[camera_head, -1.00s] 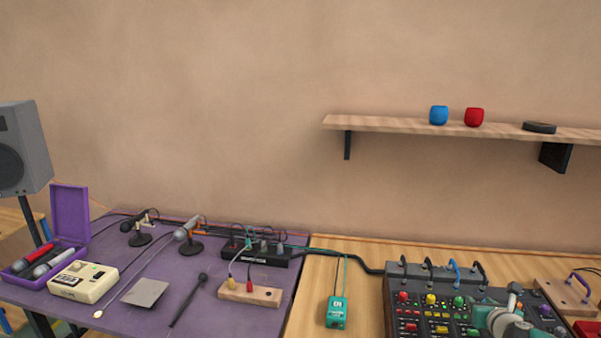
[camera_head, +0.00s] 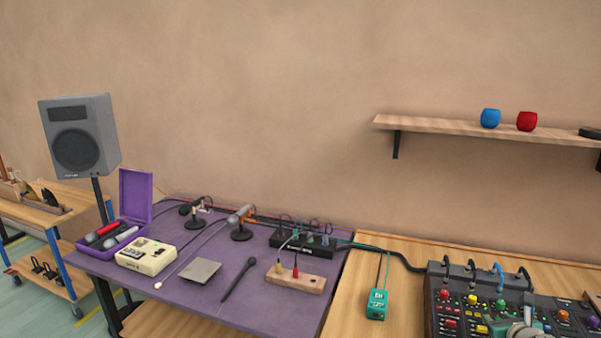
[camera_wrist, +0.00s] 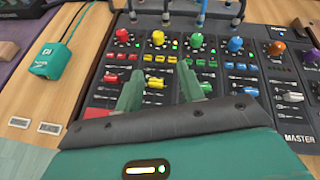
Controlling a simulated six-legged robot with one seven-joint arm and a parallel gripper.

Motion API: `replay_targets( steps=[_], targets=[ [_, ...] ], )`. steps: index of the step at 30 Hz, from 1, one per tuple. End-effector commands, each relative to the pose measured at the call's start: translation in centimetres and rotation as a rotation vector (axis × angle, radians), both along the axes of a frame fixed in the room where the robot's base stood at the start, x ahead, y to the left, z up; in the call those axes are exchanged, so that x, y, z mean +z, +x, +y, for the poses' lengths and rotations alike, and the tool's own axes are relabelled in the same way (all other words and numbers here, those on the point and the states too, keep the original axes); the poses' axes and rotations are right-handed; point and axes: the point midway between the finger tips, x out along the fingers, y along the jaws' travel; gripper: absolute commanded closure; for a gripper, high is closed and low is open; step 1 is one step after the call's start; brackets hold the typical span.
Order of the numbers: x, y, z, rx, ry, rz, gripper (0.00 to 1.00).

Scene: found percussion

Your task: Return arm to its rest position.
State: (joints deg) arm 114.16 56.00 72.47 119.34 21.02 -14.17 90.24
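My gripper (camera_wrist: 160,85) shows in the wrist view with its two green fingers apart and nothing between them. It hangs over the mixer (camera_wrist: 205,50), which has coloured knobs, buttons and cables plugged in along its far edge. In the head view, part of my arm (camera_head: 520,328) shows at the bottom right, in front of the mixer (camera_head: 465,305). The fingertips are not clear in that view. Whether the fingers touch the mixer I cannot tell.
A teal box (camera_head: 377,304) stands left of the mixer on the wooden table. The purple table (camera_head: 200,306) holds microphones, a cream box (camera_head: 146,256) and a wooden block (camera_head: 296,278). A speaker (camera_head: 80,135) stands at left. A shelf (camera_head: 450,127) hangs above.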

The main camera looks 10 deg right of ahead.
Motion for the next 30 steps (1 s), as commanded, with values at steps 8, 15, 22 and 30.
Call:
replay_targets(
  steps=[8,15,22,30],
  targets=[
    [-2.5,4.0,8.6,0.341,-0.2,0.217,0.61],
    [-4.2,5.2,18.2,0.777,-0.492,0.463,0.61],
    [-3.1,3.9,25.5,1.178,-0.804,0.656,0.61],
    [1.4,1.2,32.1,1.569,-1.176,0.804,0.61]
  ],
)
